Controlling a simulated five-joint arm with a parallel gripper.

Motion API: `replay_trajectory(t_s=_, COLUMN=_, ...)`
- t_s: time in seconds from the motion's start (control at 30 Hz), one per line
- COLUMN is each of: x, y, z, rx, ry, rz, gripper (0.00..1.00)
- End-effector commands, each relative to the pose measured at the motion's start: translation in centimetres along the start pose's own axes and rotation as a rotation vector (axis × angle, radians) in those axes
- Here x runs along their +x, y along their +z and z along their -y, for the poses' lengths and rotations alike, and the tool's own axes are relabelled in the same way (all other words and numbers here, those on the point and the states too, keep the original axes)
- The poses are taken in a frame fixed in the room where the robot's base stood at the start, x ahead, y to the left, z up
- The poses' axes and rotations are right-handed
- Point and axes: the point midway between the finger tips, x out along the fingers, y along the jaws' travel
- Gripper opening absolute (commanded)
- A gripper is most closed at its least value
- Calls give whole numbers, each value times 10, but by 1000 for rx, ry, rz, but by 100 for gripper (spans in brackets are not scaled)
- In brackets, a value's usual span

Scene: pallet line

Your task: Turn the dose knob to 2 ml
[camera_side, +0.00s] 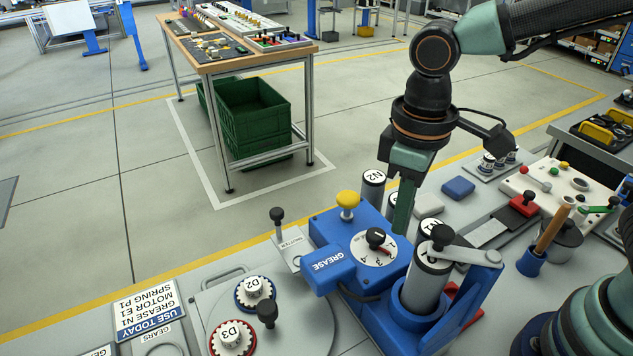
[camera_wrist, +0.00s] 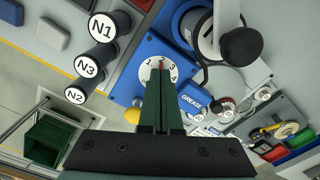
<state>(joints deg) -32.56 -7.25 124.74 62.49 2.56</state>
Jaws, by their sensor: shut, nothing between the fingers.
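The dose knob (camera_side: 376,238) is a black knob with a red mark. It sits on a white numbered dial (camera_side: 361,246) on the blue grease dispenser (camera_side: 325,228). In the wrist view the dial (camera_wrist: 148,73) lies at the fingertips, and a red mark shows near its upper numbers. The fingers cover much of the knob there, and I cannot tell for certain which number it points to. My gripper (camera_side: 400,228) is shut and empty, pointing down just right of the knob in the side view. It also shows in the wrist view (camera_wrist: 160,72). I cannot tell whether it touches the knob.
A yellow button (camera_side: 347,199) stands behind the dial. A metal cylinder under a clamp arm (camera_side: 466,252) stands close on the right. Canister N2 (camera_side: 372,188) stands behind the gripper. The grease nozzle block (camera_side: 327,268) and a turntable with gears (camera_side: 295,322) are at left.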

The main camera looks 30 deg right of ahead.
Motion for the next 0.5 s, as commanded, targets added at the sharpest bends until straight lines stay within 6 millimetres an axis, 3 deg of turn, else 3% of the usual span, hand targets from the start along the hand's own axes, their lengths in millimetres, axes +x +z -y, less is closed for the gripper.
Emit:
replay_trajectory(t_s=0.2, x=-22, y=0, z=0, rx=0, ry=0, rz=-3, gripper=0)
replay_trajectory(t_s=0.5, x=-26, y=0, z=0, rx=0, ry=0, rz=0, gripper=0)
